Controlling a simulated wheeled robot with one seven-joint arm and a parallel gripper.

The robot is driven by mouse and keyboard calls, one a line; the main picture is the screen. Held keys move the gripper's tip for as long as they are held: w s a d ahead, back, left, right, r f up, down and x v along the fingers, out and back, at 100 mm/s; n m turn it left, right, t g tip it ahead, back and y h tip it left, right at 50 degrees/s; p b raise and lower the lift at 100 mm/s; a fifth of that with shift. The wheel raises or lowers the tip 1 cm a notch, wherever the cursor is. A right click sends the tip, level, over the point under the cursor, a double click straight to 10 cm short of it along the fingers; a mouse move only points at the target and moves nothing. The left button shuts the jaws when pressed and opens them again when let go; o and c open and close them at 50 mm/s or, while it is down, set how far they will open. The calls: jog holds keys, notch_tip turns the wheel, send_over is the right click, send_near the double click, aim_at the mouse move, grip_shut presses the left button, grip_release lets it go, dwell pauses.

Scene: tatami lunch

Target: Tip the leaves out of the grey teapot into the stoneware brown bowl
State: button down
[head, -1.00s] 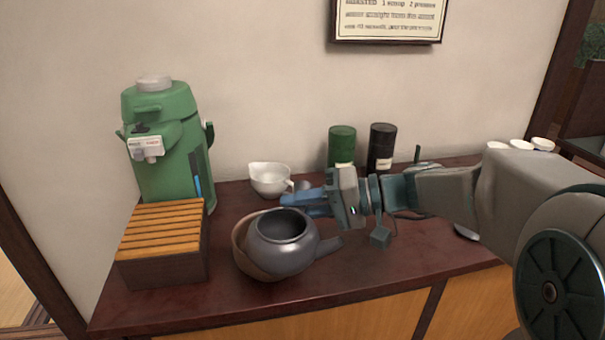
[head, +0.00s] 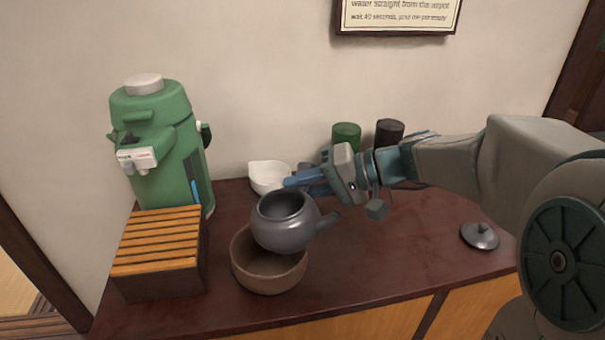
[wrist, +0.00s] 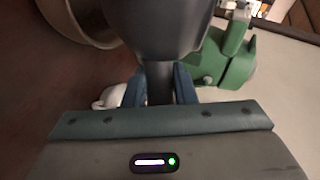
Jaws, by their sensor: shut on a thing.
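The grey teapot (head: 285,222) is lidless, and its round opening faces up in the head view. It is close to upright, above the back part of the stoneware brown bowl (head: 268,278), and hides part of that bowl's inside. My gripper (head: 300,181) is shut on the teapot at its far side. In the wrist view the blue fingers (wrist: 160,85) close on a dark grey part of the teapot (wrist: 158,30). The bowl's rim also shows in the wrist view (wrist: 75,25). I cannot see leaves in the teapot or the bowl.
A slatted wooden box (head: 158,250) stands left of the bowl, with a green dispenser (head: 155,140) behind it. A white spouted cup (head: 268,178) is behind the teapot. A green canister (head: 346,135) and a black canister (head: 389,132) stand at the back. A grey lid (head: 479,236) lies at right.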

jog(key=shift+d+r+g+h+p, duration=0.2)
jog(key=shift+h+p, duration=0.4)
jog(key=shift+p, duration=1.35)
jog(key=shift+a+r+g+h+p, duration=0.25)
jog(key=shift+h+p, duration=0.35)
jog(key=shift+p, duration=1.3)
jog(key=shift+d+r+g+h+p, duration=0.1)
jog(key=shift+d+r+h+p, duration=0.35)
jog(key=shift+p, duration=1.5)
jog(key=h+p, duration=0.1)
jog(key=p, duration=0.2)
jog(key=h+p, duration=0.1)
jog(key=p, duration=0.2)
jog(key=g+h+p, duration=0.1)
jog(key=p, duration=0.3)
jog(key=shift+a+m, duration=0.25)
jog(key=shift+m, duration=0.15)
jog(key=h+p, duration=0.3)
jog(key=p, duration=0.6)
jog(key=shift+a+g, duration=0.1)
jog(key=shift+g, duration=0.15)
jog(key=h+p, duration=0.1)
jog(key=p, duration=0.4)
jog(key=g+h+p, duration=0.1)
jog(key=h+p, duration=0.1)
jog(key=p, duration=0.3)
jog(key=shift+a+f, duration=0.1)
jog(key=shift+a, duration=0.2)
